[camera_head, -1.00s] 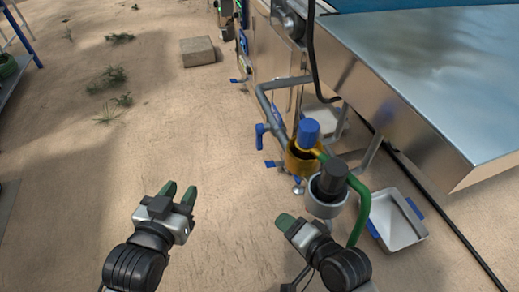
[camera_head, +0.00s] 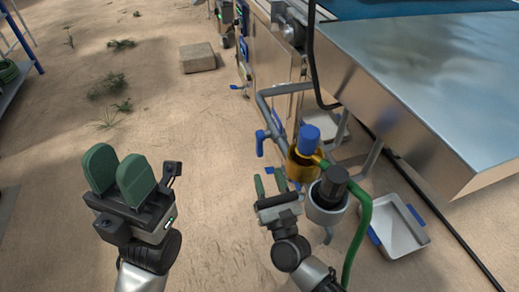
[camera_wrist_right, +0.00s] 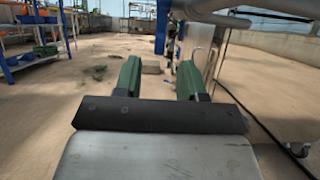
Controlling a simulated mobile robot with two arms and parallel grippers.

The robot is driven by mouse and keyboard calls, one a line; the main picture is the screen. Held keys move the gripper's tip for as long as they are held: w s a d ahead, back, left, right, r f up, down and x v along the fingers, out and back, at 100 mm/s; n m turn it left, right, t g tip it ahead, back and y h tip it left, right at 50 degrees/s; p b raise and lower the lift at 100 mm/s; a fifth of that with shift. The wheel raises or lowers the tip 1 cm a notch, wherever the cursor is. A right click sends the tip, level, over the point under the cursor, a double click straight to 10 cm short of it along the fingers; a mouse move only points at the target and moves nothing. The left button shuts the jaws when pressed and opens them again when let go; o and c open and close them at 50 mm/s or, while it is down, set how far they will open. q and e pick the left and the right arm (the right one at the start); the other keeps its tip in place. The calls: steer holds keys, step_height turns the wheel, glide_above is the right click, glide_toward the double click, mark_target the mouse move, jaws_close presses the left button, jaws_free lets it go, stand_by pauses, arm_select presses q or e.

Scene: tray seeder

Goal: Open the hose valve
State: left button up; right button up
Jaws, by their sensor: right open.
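A blue lever handle (camera_head: 260,143) hangs down from a grey pipe (camera_head: 268,112) beside the steel machine. It also shows as a blue bar (camera_wrist_right: 161,28) at the top of the right wrist view, beyond the fingers. A blue-capped brass fitting (camera_head: 303,165) and a black-capped grey fitting (camera_head: 328,196) with a green hose (camera_head: 360,228) stand to its right. My right gripper (camera_head: 270,182) is open and empty, below the lever in the head view and apart from it. It shows in its wrist view (camera_wrist_right: 159,75). My left gripper (camera_head: 118,168) is raised at left, its green fingers apart and empty.
The steel machine (camera_head: 405,110) fills the right side. A white tray with blue handles (camera_head: 400,228) lies on the ground at right. A stone block (camera_head: 198,57) lies at the back. Sandy ground at left is mostly clear.

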mark_target(261, 154)
steer(key=b+x, duration=0.1)
steer(key=x, duration=0.6)
steer(key=shift+w+a+r, duration=0.1)
steer(key=shift+w+r, duration=0.05)
steer(key=shift+w, duration=0.25)
steer(key=shift+c, duration=0.3)
jaws_close()
